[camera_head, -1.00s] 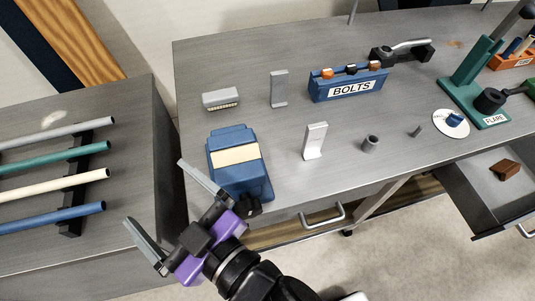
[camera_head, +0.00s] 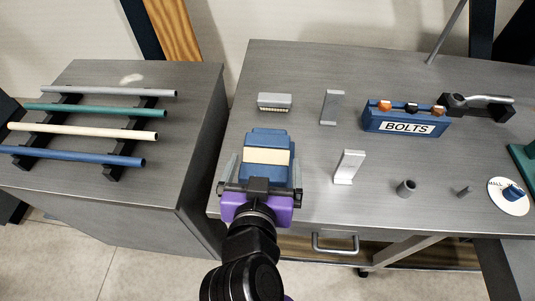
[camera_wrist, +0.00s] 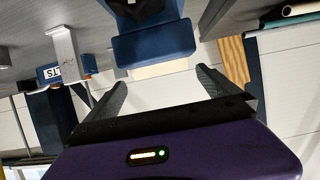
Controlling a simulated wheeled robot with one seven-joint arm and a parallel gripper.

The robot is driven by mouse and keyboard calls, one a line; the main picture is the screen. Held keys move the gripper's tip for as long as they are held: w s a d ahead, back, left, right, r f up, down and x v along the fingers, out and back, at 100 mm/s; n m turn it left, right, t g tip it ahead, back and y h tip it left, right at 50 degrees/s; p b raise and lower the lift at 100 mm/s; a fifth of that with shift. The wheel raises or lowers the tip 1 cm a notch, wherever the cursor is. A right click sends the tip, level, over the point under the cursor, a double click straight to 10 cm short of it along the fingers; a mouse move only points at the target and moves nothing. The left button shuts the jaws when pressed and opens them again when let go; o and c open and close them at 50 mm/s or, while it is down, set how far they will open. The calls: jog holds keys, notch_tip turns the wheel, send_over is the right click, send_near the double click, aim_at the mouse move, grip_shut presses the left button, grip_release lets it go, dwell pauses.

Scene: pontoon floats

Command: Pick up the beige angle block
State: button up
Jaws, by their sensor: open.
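A beige block (camera_head: 266,156) shows as a pale strip across the blue vise-like fixture (camera_head: 268,137) near the front left of the workbench. Blue parts lie on both sides of it and hide most of its shape, so I cannot confirm an angle form. In the wrist view a beige strip (camera_wrist: 160,69) shows at the edge of the blue fixture (camera_wrist: 153,44). My gripper (camera_head: 264,163) is open and empty, its fingers on the left and right of the fixture. In the wrist view the gripper (camera_wrist: 161,82) has its fingertips apart, with the beige strip between them; contact is not visible.
A pale upright bracket (camera_head: 348,167) stands right of the fixture, another (camera_head: 331,107) behind it. A grey ribbed block (camera_head: 274,101) lies behind the fixture. A blue BOLTS box (camera_head: 405,119) and grey cylinder (camera_head: 405,188) stand further right. A rack of coloured rods (camera_head: 90,125) is left.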

aim_at(266, 153)
jog(key=p+x, duration=0.1)
jog(key=x, duration=0.3)
jog(key=shift+f, duration=0.1)
jog(key=shift+c, duration=0.4)
jog(key=c, duration=1)
